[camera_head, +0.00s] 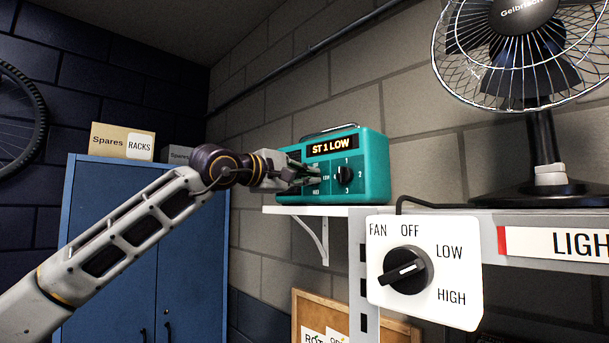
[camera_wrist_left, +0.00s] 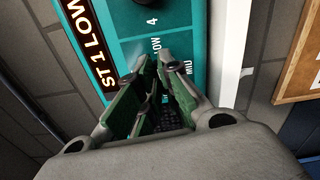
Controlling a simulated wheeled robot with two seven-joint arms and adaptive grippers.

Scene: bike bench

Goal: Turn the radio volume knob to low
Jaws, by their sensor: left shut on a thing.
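The teal radio (camera_head: 374,176) stands on a small white wall shelf. Its display (camera_head: 333,146) reads "ST 1 LOW". A black station knob (camera_head: 346,176) with numbers around it is on the right of its front. My left gripper (camera_head: 300,179) is at the left part of the radio's front, over the volume knob's place. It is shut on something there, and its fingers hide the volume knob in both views. In the left wrist view the gripper (camera_wrist_left: 158,75) meets the radio front (camera_wrist_left: 185,15) beside the printed labels "LOW" and "MID". My right gripper is not in view.
A fan dial panel (camera_head: 466,268) is at the front right, below a desk fan (camera_head: 540,130). The white shelf (camera_head: 310,210) supports the radio. A blue cabinet (camera_head: 190,265) with boxes on top is behind my left arm. A cork board (camera_head: 306,302) is below.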

